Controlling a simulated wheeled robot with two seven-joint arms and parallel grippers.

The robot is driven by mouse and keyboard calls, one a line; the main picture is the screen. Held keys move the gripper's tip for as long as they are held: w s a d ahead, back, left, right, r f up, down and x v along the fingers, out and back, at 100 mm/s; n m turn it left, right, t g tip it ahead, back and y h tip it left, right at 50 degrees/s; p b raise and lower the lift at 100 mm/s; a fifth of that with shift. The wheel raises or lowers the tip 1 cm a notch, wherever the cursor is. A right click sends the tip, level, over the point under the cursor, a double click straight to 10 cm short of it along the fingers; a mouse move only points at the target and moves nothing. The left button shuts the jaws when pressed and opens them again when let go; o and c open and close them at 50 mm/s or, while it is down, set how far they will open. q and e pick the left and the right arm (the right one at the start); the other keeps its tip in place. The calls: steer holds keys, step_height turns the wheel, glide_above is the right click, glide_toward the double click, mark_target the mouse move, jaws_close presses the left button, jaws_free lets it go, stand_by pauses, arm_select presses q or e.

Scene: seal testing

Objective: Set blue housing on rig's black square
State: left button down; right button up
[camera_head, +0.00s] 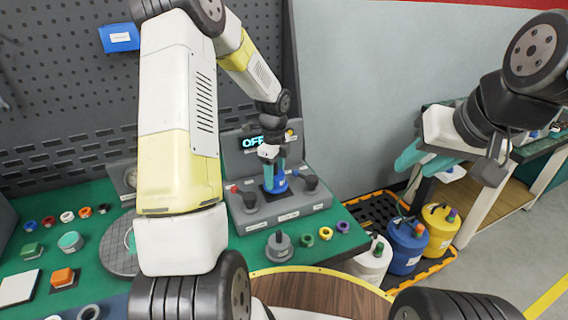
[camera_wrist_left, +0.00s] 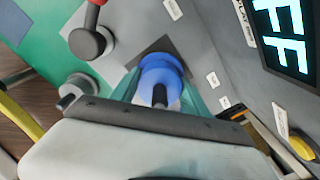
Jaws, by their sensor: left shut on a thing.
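The blue housing (camera_head: 277,184) is on or just above the black square of the grey rig (camera_head: 262,216). My left gripper (camera_head: 274,170) points down with its teal fingers on either side of the housing, shut on it. In the left wrist view the blue housing (camera_wrist_left: 160,72) sits between the teal fingers, over the black square (camera_wrist_left: 146,50), which is mostly hidden by it. I cannot tell whether its base touches the square. My right gripper (camera_head: 426,158) is far to the right, empty, with its teal fingers apart.
The rig's display (camera_head: 252,142) reads OFF. Coloured rings (camera_head: 326,233) and a grey weight-like part (camera_head: 279,245) lie in front. Several coloured jugs (camera_head: 406,246) stand right.

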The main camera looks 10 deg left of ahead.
arm_select(q)
steer(key=shift+f, duration=0.9)
stand_by(1.0)
steer(key=shift+c, duration=2.3)
jaws_free()
steer(key=shift+r, duration=4.5)
